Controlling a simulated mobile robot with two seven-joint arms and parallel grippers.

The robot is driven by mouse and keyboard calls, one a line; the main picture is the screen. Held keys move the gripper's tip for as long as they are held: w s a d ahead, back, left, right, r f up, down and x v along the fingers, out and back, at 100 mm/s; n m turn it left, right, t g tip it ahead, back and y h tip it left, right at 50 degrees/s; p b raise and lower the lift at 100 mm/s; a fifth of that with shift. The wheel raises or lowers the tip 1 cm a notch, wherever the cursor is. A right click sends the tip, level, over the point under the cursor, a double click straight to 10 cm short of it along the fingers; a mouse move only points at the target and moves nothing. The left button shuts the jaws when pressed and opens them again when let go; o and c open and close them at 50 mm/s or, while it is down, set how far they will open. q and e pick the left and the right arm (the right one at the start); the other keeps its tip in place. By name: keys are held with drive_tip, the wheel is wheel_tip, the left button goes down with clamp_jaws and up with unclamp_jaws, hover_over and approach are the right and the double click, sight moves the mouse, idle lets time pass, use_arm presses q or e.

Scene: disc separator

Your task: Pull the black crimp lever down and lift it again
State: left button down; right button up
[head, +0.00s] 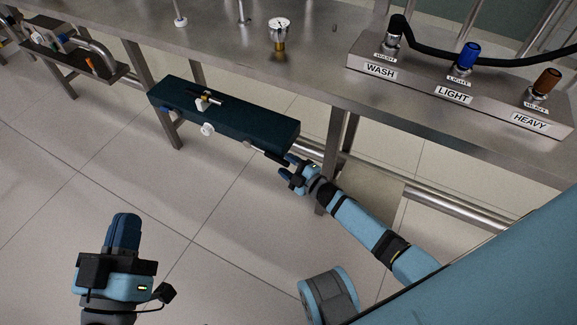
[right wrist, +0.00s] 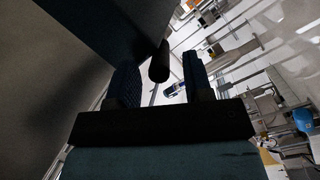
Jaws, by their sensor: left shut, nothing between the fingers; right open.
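The black crimp lever (head: 268,154) sticks out from the front right of a long dark teal box (head: 225,115), slanting slightly down to the right from a white pivot (head: 248,143). My right gripper (head: 287,170) is open at the lever's free end. In the right wrist view the lever's dark round end (right wrist: 159,62) shows in the gap between the two fingers of the right gripper (right wrist: 162,80), nearer the left finger; I cannot tell if it touches. My left gripper (head: 123,230) is shut and empty, low at the left, well away from the box.
A steel bench (head: 320,60) runs behind the box, with a gauge (head: 279,28) and a WASH, LIGHT, HEAVY valve block (head: 455,85) on it. A white knob (head: 207,128) is on the box front. A steel rail (head: 440,200) runs below the bench. Floor between my arms is clear.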

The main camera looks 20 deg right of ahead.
use_arm(q)
drive_tip(key=shift+r, duration=0.1)
